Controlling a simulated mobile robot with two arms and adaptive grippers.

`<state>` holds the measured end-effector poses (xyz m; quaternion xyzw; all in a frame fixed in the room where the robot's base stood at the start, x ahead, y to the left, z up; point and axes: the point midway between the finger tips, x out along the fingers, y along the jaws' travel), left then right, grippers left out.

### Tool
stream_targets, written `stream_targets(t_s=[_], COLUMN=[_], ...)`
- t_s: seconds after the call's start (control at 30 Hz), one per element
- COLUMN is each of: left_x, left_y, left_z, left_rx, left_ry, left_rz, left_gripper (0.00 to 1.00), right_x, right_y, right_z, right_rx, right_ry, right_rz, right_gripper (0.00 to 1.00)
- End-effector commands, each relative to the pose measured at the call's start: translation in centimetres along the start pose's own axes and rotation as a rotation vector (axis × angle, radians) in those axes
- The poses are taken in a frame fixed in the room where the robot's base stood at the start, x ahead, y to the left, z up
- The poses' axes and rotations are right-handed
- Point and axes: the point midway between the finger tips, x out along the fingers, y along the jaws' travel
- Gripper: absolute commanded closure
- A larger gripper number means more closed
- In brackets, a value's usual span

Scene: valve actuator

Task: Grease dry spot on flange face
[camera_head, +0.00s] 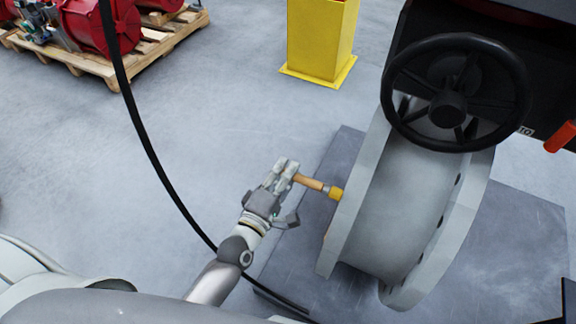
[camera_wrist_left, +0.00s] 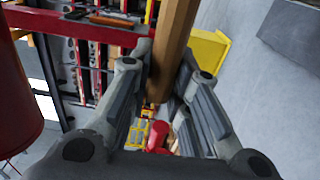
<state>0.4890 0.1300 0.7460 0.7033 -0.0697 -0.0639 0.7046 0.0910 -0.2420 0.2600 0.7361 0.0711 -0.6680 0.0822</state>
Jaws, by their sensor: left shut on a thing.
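My left gripper (camera_head: 285,177) is shut on the wooden handle of a grease brush (camera_head: 312,183). The brush points right, and its yellow end is at or very near the left face of the grey flange (camera_head: 358,190); I cannot tell if they touch. The flange face is seen nearly edge-on, so a dry spot on it cannot be made out. In the left wrist view the wooden handle (camera_wrist_left: 175,45) runs up between the fingers of the left gripper (camera_wrist_left: 165,85). My right gripper is not in view.
A black handwheel (camera_head: 455,92) sits above the flange body. A dark plate (camera_head: 510,240) lies beneath. A black cable (camera_head: 150,150) hangs across the left. A yellow post (camera_head: 320,38) and a pallet (camera_head: 150,62) with red equipment stand behind. Floor between is clear.

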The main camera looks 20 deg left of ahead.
Motion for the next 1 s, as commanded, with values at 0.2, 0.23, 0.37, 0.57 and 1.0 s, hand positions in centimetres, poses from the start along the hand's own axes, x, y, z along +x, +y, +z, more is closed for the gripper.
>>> stream_targets(t_s=[0.2,0.23,0.37,0.57,1.0], left_x=[0.0,0.0,0.0,0.1,0.1], left_y=[0.0,0.0,-0.1,0.0,0.0], left_z=[-0.1,-0.3,-1.5,-3.5,-6.0], left_rx=[0.000,0.000,0.004,0.003,-0.001], left_ry=[-0.001,-0.001,-0.001,-0.001,0.000], left_rz=[0.001,0.001,0.001,0.001,0.002], left_gripper=[1.00,1.00,1.00,1.00,1.00], right_x=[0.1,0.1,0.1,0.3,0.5], right_y=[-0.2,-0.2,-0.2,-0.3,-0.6], right_z=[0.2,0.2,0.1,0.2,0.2], right_rx=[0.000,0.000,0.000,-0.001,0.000], right_ry=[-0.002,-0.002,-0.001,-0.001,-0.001], right_rz=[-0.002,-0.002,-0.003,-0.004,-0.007], right_gripper=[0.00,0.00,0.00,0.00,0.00])
